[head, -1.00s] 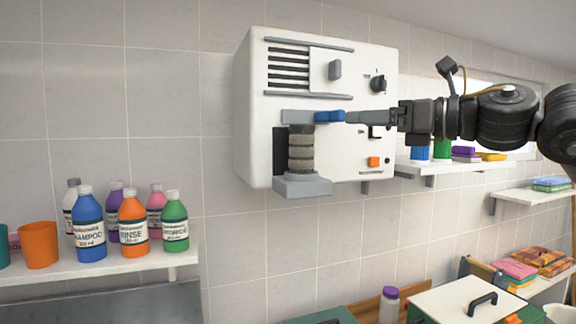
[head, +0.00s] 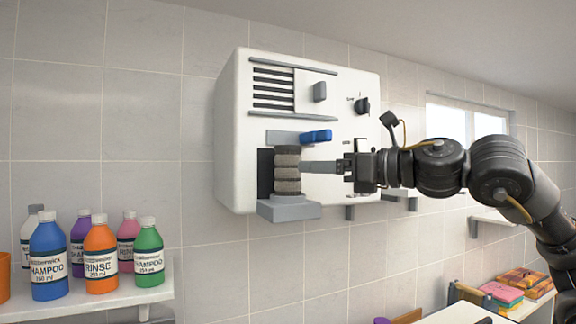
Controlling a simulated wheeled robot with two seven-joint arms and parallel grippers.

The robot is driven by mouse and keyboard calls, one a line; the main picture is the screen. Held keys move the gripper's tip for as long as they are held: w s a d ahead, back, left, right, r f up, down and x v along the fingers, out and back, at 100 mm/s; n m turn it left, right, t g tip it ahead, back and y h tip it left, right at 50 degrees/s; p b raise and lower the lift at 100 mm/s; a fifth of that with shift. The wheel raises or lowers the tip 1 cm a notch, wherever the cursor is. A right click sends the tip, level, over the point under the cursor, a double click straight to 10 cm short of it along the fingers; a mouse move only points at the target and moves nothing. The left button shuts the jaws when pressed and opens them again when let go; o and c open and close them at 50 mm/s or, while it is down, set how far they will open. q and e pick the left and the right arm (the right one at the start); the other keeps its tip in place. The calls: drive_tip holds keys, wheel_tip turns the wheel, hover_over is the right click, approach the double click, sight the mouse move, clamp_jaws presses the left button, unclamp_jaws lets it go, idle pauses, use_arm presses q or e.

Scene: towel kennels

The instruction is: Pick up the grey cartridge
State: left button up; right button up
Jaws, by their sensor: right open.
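The grey cartridge (head: 287,172) is an upright ridged cylinder with lighter and darker bands. It sits in the recess of a white wall unit (head: 335,90), above a grey ledge (head: 289,209) and below a grey bar with a blue handle (head: 316,136). My right gripper (head: 304,167) comes in from the right at the cartridge's mid height. Its jaws are open, and the fingertips reach the cartridge's right side in the picture. I cannot tell whether they touch it or lie around it. My left gripper is not in view.
The unit's front also carries a grey knob (head: 320,91) and a black dial (head: 361,105). A shelf (head: 100,299) at lower left holds several coloured bottles. Small wall shelves (head: 497,222) and stacked towels (head: 526,281) are at right. The wall between the bottles and the unit is clear.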

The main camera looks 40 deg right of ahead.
sight(295, 167)
drive_tip(key=p+x, duration=0.4)
drive_tip(key=x, duration=0.2)
drive_tip(key=shift+w+a+f, duration=0.1)
drive_tip(key=shift+w+a, duration=0.05)
drive_tip(key=shift+w, duration=0.1)
drive_tip(key=shift+s, duration=0.15)
drive_tip(key=c, duration=1.1)
